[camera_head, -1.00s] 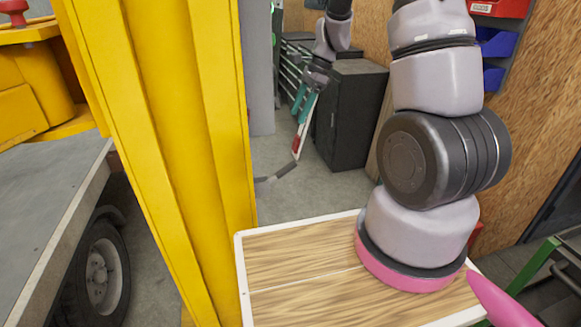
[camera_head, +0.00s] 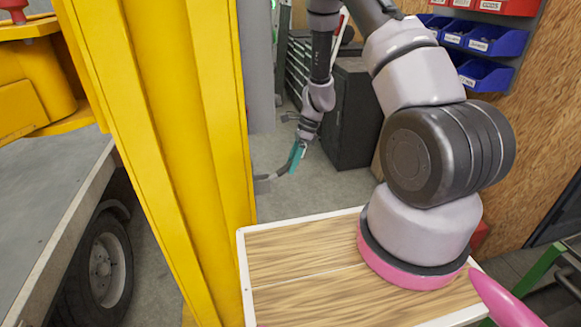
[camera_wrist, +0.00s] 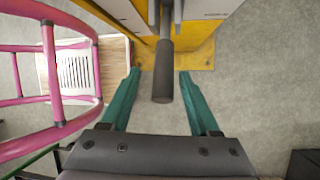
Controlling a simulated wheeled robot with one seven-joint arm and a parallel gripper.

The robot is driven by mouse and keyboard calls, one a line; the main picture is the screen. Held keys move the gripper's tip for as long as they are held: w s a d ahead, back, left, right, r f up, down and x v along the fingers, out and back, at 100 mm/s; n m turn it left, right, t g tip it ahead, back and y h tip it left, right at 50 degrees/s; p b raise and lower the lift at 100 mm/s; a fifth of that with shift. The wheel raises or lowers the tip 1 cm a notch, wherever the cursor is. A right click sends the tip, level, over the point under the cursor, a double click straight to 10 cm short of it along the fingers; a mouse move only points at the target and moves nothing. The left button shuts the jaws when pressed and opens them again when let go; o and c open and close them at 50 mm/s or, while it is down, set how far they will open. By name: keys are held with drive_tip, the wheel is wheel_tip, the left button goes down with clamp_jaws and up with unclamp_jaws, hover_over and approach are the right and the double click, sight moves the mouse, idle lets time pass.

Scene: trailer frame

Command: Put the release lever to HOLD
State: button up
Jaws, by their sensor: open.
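The release lever (camera_head: 266,180) is a dark grey bar sticking out from the low right side of the yellow post, toward my gripper. In the wrist view its dark cylindrical handle (camera_wrist: 163,85) points toward the camera. My gripper (camera_wrist: 160,72) has teal fingers, spread open on either side of the handle, with a visible gap at each side. In the head view my gripper (camera_head: 296,158) reaches down at the lever's outer end and partly hides it. No HOLD marking is readable.
The yellow post (camera_head: 190,150) stands left of the lever. A trailer bed (camera_head: 50,200) with a wheel (camera_head: 100,270) is at the left. A dark cabinet (camera_head: 352,115) stands behind my gripper. Blue bins (camera_head: 490,40) hang on the right wall. Grey floor around the lever is clear.

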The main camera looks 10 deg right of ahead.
drive_tip(key=shift+x, duration=0.8)
clamp_jaws()
